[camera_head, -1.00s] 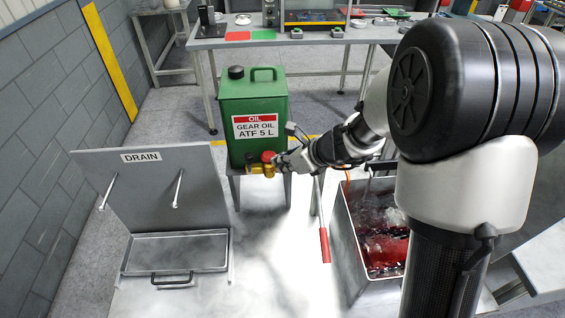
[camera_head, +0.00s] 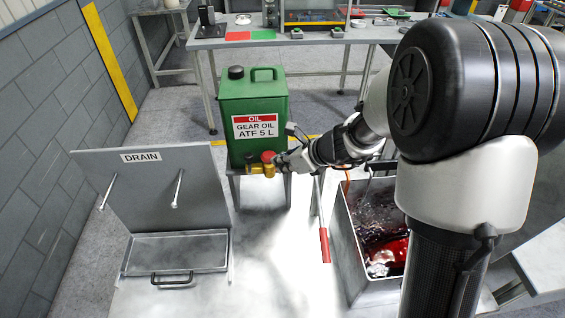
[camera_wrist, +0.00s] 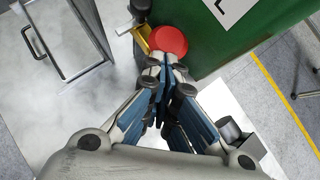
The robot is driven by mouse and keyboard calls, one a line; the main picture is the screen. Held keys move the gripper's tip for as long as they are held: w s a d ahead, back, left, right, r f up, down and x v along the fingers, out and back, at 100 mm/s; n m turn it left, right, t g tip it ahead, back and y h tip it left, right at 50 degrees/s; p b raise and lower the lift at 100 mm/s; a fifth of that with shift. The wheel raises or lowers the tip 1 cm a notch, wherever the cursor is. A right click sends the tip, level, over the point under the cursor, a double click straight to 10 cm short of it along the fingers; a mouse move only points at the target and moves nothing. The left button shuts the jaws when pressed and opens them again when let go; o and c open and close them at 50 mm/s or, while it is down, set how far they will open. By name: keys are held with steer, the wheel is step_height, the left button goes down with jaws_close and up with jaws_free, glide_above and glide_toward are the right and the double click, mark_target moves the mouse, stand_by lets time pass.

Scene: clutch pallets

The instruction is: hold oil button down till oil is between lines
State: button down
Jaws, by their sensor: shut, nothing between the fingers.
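A green oil can (camera_head: 254,98) labelled "OIL GEAR OIL ATF 5 L" stands on a small stand left of centre in the head view. A red button (camera_head: 268,156) sits on a brass fitting (camera_head: 258,169) low on its front. In the wrist view the red button (camera_wrist: 168,40) is just beyond my fingertips. My gripper (camera_head: 283,161) is shut and empty, its tips (camera_wrist: 166,62) at or very close to the button; I cannot tell whether they press it. No level lines can be made out in these views.
A metal bin (camera_head: 352,250) with dark red liquid and parts stands right of the can. A red-handled lever (camera_head: 324,245) leans beside it. A drain panel (camera_head: 160,190) with a lidded tray (camera_head: 178,252) is at left. A workbench (camera_head: 300,41) is behind.

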stand_by(0.9)
steer(key=p+v, duration=0.5)
steer(key=v, duration=0.9)
steer(key=shift+p, duration=0.4)
